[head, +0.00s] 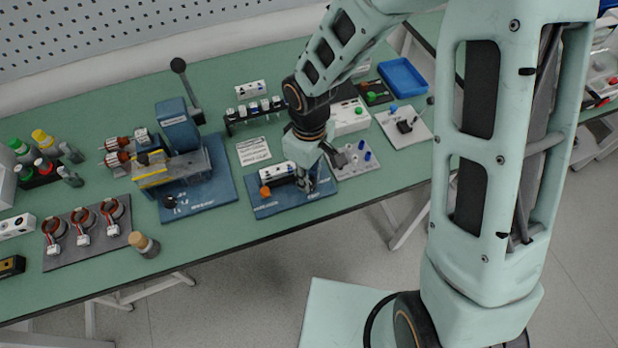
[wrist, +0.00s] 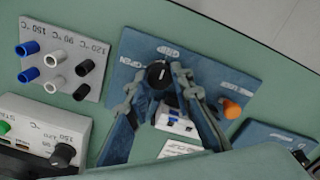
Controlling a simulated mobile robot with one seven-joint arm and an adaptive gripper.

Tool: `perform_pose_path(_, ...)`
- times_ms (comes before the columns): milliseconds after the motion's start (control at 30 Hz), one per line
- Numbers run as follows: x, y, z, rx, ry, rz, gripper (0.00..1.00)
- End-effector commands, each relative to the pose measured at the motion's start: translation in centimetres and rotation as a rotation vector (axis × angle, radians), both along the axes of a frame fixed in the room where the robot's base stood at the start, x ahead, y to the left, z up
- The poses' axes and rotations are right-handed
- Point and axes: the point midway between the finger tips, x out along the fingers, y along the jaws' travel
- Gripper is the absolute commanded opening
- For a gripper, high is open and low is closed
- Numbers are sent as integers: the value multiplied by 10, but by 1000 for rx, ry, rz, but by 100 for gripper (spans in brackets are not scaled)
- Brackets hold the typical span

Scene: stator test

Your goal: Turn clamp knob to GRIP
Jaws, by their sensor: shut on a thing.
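The black clamp knob (wrist: 158,73) stands on a blue plate (wrist: 205,66) in the wrist view. GRIP is printed beside the knob and OPEN to its left; the knob's exact pointing is too small to read. My gripper (wrist: 160,75) is shut on the knob, with a finger on either side. In the head view my gripper (head: 313,187) points down onto the right part of the blue plate (head: 290,206), and it hides the knob there.
An orange knob (wrist: 231,108) and a white block (wrist: 176,121) share the plate. A grey socket board (wrist: 62,65) with coloured plugs lies beside it. A blue press (head: 180,130) stands to the left in the head view. The table's front edge is close.

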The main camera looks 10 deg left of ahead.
Motion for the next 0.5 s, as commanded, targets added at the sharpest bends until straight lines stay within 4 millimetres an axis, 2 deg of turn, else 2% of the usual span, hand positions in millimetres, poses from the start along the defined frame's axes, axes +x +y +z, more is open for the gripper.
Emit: perform_pose_path(500, 0, -1, 0, -2, 1, -52, 0)
